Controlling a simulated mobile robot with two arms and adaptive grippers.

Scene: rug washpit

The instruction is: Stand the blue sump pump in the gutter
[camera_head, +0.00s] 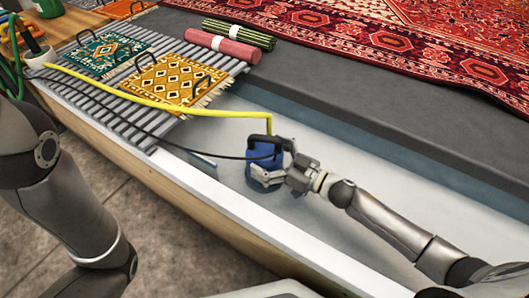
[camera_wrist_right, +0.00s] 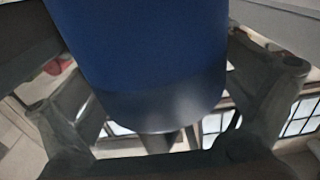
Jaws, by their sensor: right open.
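The blue sump pump (camera_head: 262,153) is upright in the pale gutter (camera_head: 330,215), with a black handle on top and a yellow hose and black cable attached. I cannot tell whether its base rests on the floor. My right gripper (camera_head: 271,177) is open at the pump's near right side, fingers around its body. In the right wrist view the pump's blue body and darker lower band (camera_wrist_right: 150,60) fill the space between the spread fingers (camera_wrist_right: 165,85). My left arm shows at the left, but its gripper is out of view.
A grey slatted grating (camera_head: 88,98) covers the gutter's left part, with a teal mat (camera_head: 104,55) and a yellow mat (camera_head: 176,82). Rolled rugs (camera_head: 222,48) and a large red rug (camera_head: 400,45) lie on the dark platform behind. A white rim (camera_head: 235,215) borders the front.

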